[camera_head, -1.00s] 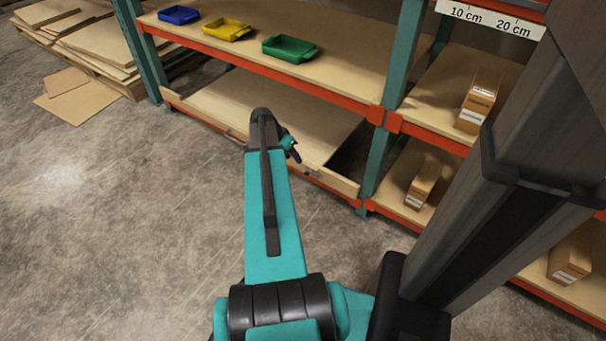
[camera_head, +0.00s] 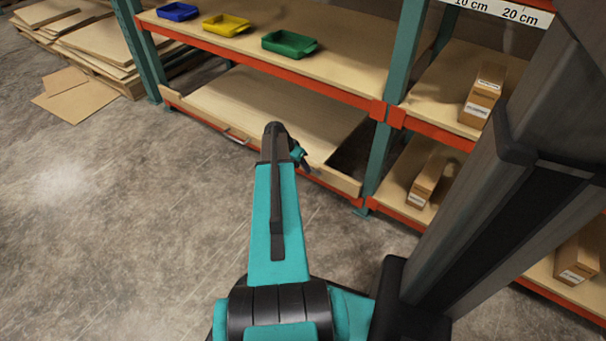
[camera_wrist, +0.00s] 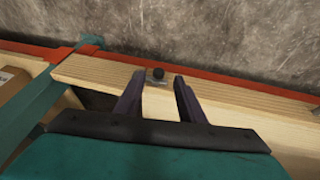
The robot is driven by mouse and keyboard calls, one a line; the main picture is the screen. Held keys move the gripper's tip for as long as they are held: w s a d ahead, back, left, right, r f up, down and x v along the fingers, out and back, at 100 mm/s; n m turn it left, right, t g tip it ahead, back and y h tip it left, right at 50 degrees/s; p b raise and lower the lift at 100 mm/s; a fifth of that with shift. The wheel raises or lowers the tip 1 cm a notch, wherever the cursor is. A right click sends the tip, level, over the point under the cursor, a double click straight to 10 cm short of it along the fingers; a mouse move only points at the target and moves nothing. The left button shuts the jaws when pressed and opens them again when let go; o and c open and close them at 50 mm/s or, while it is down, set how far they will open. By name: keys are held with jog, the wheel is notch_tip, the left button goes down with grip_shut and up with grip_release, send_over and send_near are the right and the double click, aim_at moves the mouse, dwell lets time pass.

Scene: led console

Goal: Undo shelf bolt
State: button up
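The shelf bolt has a dark round head (camera_wrist: 158,73) and sits on the edge of a pale wooden board (camera_wrist: 90,72), with a small light metal piece under it. In the wrist view my gripper (camera_wrist: 159,83) has its two dark fingers apart, one on each side of the bolt, with nothing held. I cannot tell whether either finger touches the bolt. In the head view my gripper (camera_head: 303,159) is at the front of the lower shelf (camera_head: 300,108), partly behind my arm. The bolt cannot be made out there.
Blue (camera_head: 177,12), yellow (camera_head: 227,25) and green (camera_head: 289,44) trays stand on the upper shelf. A teal post (camera_head: 377,160) and cartons (camera_head: 482,96) are to the right. A small grey part (camera_wrist: 314,109) shows at the wrist view's right edge.

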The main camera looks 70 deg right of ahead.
jog(key=shift+b+x, duration=0.45)
jog(key=shift+x, duration=1.4)
